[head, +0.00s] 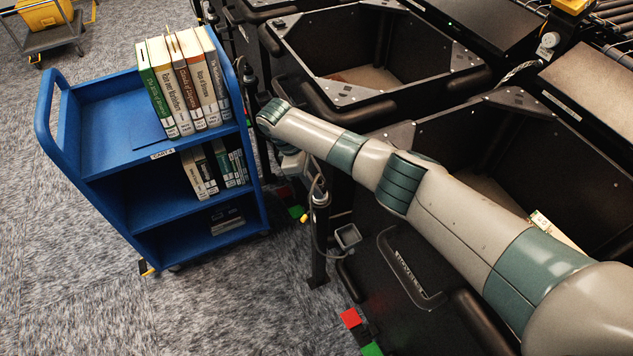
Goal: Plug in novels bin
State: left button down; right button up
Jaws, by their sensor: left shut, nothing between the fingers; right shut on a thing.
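My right arm crosses over the near bin. My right gripper (290,165) is at its far end, left of the post top and mostly hidden by the arm. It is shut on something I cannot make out. My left gripper is out of view.
A blue book cart (110,150) with books (185,80) on its shelves stands left of the post. Roller conveyors (610,20) run at the top right. A grey trolley (50,38) with a yellow bin is at the top left. The carpet at lower left is clear.

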pick_arm(q)
jog(key=shift+f, duration=0.2)
pick_arm(e)
jog(key=shift+f, duration=0.35)
jog(key=o, duration=1.3)
jog(key=shift+c, duration=0.2)
pick_arm(q)
jog(key=shift+w+d, duration=0.1)
jog(key=shift+d, duration=0.05)
pick_arm(e)
jog(key=shift+a+r, duration=0.1)
jog(key=shift+r, duration=0.05)
pick_arm(q)
jog(key=shift+s+f, duration=0.25)
jog(key=shift+s, duration=0.3)
pick_arm(e)
jog(key=v, duration=1.7)
